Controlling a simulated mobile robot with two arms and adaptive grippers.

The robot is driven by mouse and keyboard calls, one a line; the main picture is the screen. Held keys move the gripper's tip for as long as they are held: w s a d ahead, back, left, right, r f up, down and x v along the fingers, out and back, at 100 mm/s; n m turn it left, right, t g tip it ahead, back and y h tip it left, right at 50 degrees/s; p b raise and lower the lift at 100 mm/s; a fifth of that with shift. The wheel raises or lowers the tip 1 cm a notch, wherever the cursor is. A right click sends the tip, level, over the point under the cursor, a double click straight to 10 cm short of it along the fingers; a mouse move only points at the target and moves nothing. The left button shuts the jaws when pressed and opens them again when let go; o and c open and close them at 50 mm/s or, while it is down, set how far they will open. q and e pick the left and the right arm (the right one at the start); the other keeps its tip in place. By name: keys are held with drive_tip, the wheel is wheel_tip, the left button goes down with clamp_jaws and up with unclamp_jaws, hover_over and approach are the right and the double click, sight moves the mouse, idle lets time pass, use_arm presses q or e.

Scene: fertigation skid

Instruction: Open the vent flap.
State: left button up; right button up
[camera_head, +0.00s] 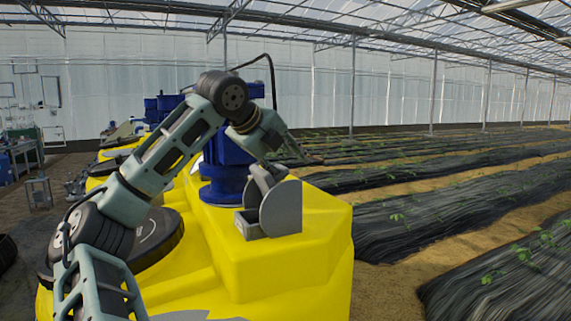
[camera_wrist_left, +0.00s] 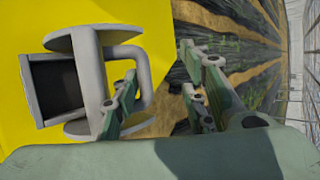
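The vent flap assembly (camera_head: 281,210) is a grey box with round side plates on top of the yellow tank. In the left wrist view, the grey flap bar (camera_wrist_left: 93,75) stands between two round plates, with a looped handle (camera_wrist_left: 126,52) on its right side. The square grey box (camera_wrist_left: 36,100) beside it has a dark recess. My left gripper (camera_head: 290,157) is above the flap in the head view. In the left wrist view, its fingers (camera_wrist_left: 160,85) are spread apart and empty. The left finger overlaps the handle loop; contact cannot be told. My right gripper is out of view.
The yellow tank (camera_head: 325,240) carries a blue pump (camera_head: 228,160) just behind the flap and a dark round lid (camera_head: 155,235) to the left. Crop rows under black film (camera_head: 400,215) lie to the right. A small stand (camera_head: 39,192) is at the far left.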

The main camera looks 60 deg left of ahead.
use_arm(q)
drive_tip(key=r, duration=0.1)
drive_tip(key=r+p, duration=0.1)
drive_tip(key=s+r+p, duration=0.1)
drive_tip(key=r, duration=0.1)
drive_tip(key=shift+d, duration=0.3)
drive_tip(key=shift+s+d+r+p, duration=0.3)
drive_tip(key=shift+d+r+p, duration=0.25)
drive_tip(key=shift+d, duration=0.25)
drive_tip(key=v, duration=1.2)
drive_tip(key=shift+d, duration=0.2)
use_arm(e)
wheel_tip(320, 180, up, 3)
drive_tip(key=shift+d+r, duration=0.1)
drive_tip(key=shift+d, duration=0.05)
use_arm(q)
drive_tip(key=shift+s+r, duration=0.1)
